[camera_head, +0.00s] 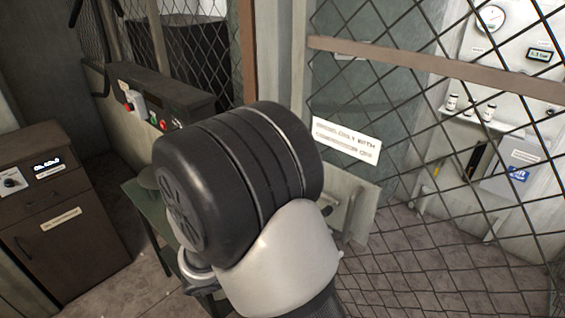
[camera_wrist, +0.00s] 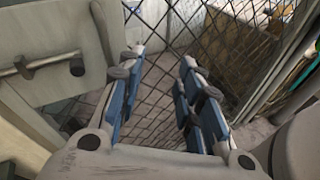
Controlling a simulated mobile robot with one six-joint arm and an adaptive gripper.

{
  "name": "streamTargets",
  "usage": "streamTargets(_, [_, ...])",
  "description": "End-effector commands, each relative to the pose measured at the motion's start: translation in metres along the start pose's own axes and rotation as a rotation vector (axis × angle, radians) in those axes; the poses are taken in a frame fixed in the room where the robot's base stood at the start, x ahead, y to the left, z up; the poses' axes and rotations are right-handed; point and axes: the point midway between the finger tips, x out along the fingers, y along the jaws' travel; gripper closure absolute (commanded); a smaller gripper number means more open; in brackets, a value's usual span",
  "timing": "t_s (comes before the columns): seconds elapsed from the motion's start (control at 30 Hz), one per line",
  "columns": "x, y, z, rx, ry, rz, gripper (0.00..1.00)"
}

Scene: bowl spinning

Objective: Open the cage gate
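The cage gate is a wire-mesh panel (camera_head: 440,130) with a brown horizontal rail, filling the right of the head view. A white sign (camera_head: 346,139) hangs on it. A pale latch plate (camera_head: 365,205) with a handle bar (camera_head: 350,216) sits low on the gate's left side, partly behind my arm. In the wrist view the plate (camera_wrist: 50,25) and its bar handle (camera_wrist: 42,66) are at the left, beside my gripper. My gripper (camera_wrist: 160,68) is open, its blue-padded fingers apart, with mesh visible between them. The handle is outside the fingers. In the head view my arm hides the gripper.
A dark control console (camera_head: 160,100) with buttons stands at the left behind my arm. A brown cabinet (camera_head: 60,215) is at the far left, and a green table (camera_head: 150,205) is beside my arm. Gauges and a wall panel (camera_head: 515,165) show behind the mesh.

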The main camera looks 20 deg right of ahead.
Motion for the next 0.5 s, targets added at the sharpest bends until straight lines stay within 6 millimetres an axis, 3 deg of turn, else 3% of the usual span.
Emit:
streamTargets(0.1, [-0.008,0.026,-0.022,-0.134,-0.113,0.140,0.67])
streamTargets(0.2, [-0.015,0.040,-0.035,-0.199,-0.171,0.220,0.67])
streamTargets(0.37, [-0.016,0.050,-0.043,-0.240,-0.208,0.273,0.67])
streamTargets(0.5, [-0.001,0.055,-0.041,-0.240,-0.210,0.273,0.67])
